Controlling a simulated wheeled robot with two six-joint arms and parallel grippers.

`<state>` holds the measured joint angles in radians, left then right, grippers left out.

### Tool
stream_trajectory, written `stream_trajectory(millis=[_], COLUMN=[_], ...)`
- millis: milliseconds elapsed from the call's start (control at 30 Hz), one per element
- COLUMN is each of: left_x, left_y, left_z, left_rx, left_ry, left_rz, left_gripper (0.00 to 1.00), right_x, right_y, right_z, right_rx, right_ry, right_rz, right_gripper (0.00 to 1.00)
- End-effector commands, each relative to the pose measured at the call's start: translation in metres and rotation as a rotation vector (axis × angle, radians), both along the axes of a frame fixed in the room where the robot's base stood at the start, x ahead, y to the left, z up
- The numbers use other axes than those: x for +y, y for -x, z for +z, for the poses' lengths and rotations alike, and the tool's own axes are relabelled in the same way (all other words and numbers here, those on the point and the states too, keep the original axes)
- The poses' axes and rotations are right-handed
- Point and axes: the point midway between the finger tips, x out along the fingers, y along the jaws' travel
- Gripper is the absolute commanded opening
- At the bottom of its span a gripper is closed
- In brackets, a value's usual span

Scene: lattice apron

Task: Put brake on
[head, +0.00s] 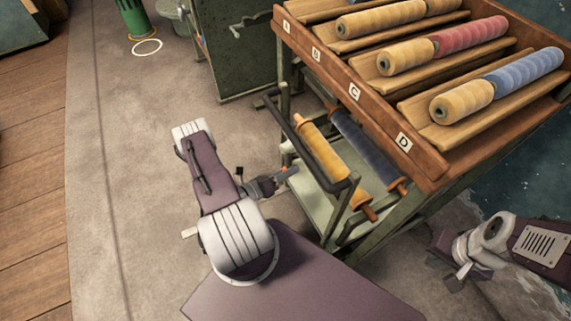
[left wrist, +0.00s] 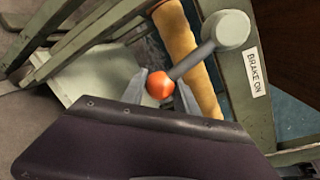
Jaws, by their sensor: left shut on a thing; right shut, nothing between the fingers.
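The brake lever (left wrist: 196,62) shows in the left wrist view, a grey arm running from a round grey hub (left wrist: 228,30) down-left to an orange ball knob (left wrist: 160,85). A white BRAKE ON label (left wrist: 256,73) sits on the green frame post, right of and below the hub. The lever points away from the label. My left gripper (left wrist: 161,92) has its fingers on both sides of the knob and is shut on it; in the head view it (head: 290,174) is at the cart's left side. My right gripper (head: 458,279) is shut and empty, right of the cart.
The cart's wooden top (head: 432,165) holds yellow, red and blue rolls in troughs marked A to D. A yellow roll (head: 325,150) and a dark blue roll (head: 365,145) hang below. A green cabinet (head: 230,60) stands behind. Floor left of my arm is clear.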

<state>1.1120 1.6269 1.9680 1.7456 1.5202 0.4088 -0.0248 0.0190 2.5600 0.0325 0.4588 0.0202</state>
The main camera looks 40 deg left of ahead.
Motion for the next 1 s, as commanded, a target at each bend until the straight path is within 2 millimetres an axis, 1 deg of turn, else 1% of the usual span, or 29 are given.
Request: stream_trajectory(millis=[33,300,833,867,900,933,1000], left_x=[-0.0026,-0.0095,-0.0118,-0.0118,-0.0118,-0.0117,-0.0113], left_y=[0.0014,0.0049,0.006,0.006,0.0059,0.0059,0.0057], left_z=[0.0023,0.0036,0.0038,0.0038,0.0039,0.0039,0.0039], left_rx=[0.013,0.052,0.061,0.06,0.06,0.06,0.059], left_ry=[0.022,0.096,0.116,0.116,0.116,0.115,0.114], left_rz=[0.0,-0.001,-0.002,-0.003,-0.003,-0.003,-0.002], left_gripper=[0.0,0.0,0.0,0.44,0.55,0.57,0.57], right_x=[0.0,0.0,0.0,0.0,0.0,0.0,0.0], right_y=[0.0,0.0,0.0,0.0,0.0,0.0,0.0], right_z=[0.0043,0.01,0.0107,0.0107,0.0107,0.0108,0.0108], right_rx=[0.0,0.0,0.0,0.0,0.0,0.0,0.0], right_ry=[0.0,0.0,0.0,0.0,0.0,0.0,0.0], right_rz=[0.0,0.0,0.0,0.0,0.0,0.0,0.0], right_gripper=[0.0,0.0,0.0,0.0,0.0,0.0,0.0])
